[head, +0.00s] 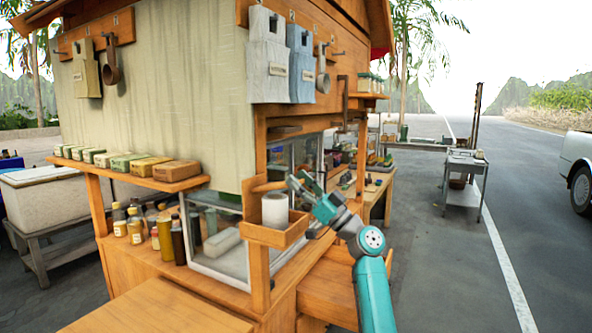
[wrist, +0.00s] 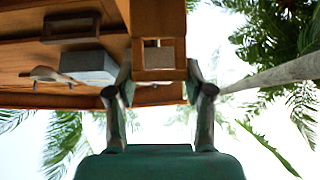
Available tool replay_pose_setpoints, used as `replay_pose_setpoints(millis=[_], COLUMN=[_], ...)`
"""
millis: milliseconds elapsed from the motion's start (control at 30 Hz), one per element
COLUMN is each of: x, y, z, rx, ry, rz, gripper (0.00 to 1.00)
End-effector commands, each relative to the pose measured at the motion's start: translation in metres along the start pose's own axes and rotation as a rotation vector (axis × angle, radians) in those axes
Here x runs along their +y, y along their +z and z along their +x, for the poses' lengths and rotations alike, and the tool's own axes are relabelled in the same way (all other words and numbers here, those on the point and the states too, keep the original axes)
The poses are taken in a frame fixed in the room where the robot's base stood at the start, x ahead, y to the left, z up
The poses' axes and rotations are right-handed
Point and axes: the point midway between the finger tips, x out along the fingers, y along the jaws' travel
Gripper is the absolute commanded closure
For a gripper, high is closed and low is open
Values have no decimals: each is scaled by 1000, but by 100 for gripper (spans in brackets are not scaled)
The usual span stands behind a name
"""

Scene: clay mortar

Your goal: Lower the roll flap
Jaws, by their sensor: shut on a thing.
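A pale canvas sheet (head: 160,95), which looks like the roll flap, hangs down the stall's side between the hook boards and the counter. Its lower edge is just above the glass case. My gripper (head: 297,183) is at the stall's front corner post, right of the canvas and above a small wooden shelf with a white paper roll (head: 275,210). In the wrist view, my gripper (wrist: 160,88) has its fingers on both sides of a wooden piece (wrist: 160,73) and is shut on it. I cannot tell whether this piece belongs to the flap.
A glass case (head: 215,235) and several bottles (head: 150,232) stand on the counter below the canvas. Small boxes line a side shelf (head: 130,170). Bags (head: 268,55) hang from the upper board. The pavement right of my arm is open, with a metal cart (head: 466,170) farther off.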

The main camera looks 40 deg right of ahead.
Motion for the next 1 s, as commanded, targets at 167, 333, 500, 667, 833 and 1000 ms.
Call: replay_pose_setpoints(millis=[167,333,500,667,833,1000], x=[0,0,0,0,0,0], y=[16,25,31,33,35,36], z=[-14,-22,-25,-27,-28,-28], rx=[-6,-6,-7,-7,-9,-11], ry=[1,0,0,0,0,0], rz=[3,4,3,3,4,6], gripper=[100,100,100,100,100,100])
